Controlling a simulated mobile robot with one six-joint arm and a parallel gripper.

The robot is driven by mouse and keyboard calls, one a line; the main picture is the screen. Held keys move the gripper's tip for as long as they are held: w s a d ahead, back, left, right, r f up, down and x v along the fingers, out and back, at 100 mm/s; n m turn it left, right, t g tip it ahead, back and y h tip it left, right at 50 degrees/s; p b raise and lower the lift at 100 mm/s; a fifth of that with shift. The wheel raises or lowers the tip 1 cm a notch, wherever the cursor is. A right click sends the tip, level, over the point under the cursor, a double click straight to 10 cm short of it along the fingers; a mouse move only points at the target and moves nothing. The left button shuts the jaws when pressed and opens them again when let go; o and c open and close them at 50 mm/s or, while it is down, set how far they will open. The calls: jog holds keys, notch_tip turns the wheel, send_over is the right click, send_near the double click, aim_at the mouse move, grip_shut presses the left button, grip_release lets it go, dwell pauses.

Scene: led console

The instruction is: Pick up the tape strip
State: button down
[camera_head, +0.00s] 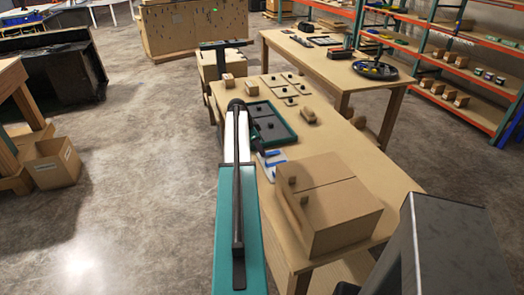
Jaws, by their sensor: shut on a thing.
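A small white sheet (264,174) with blue strips (273,153) lies on the long wooden table, just right of my arm. One of these may be the tape strip, but they are too small to tell apart. My arm reaches up the middle of the picture, its dark far joint above the table's left edge. My gripper's fingers do not show, and the arm hides what is behind it. I cannot see anything held.
A teal tray (291,135) with dark panels lies beyond the sheet. A large cardboard box (335,215) stands at the table's near end. Several small cards (273,79) and blocks lie farther back. A second table (290,55) stands behind, with shelves (450,65) at right.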

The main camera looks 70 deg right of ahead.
jog(key=shift+r+b, duration=0.3)
jog(key=shift+r, duration=0.35)
jog(key=shift+r+b, duration=0.3)
jog(key=shift+r, duration=0.5)
jog(key=s+a+b, duration=0.1)
jog(key=a, duration=0.4)
jog(key=s+a+r+b, duration=0.1)
jog(key=a, duration=0.4)
jog(key=s+a+b, duration=0.1)
jog(key=a, duration=0.4)
jog(key=shift+a+r, duration=0.2)
jog(key=shift+a, duration=0.15)
jog(key=shift+r, duration=0.15)
notch_tip(320, 180, up, 4)
jog(key=shift+f+p, duration=0.15)
jog(key=shift+p, duration=0.8)
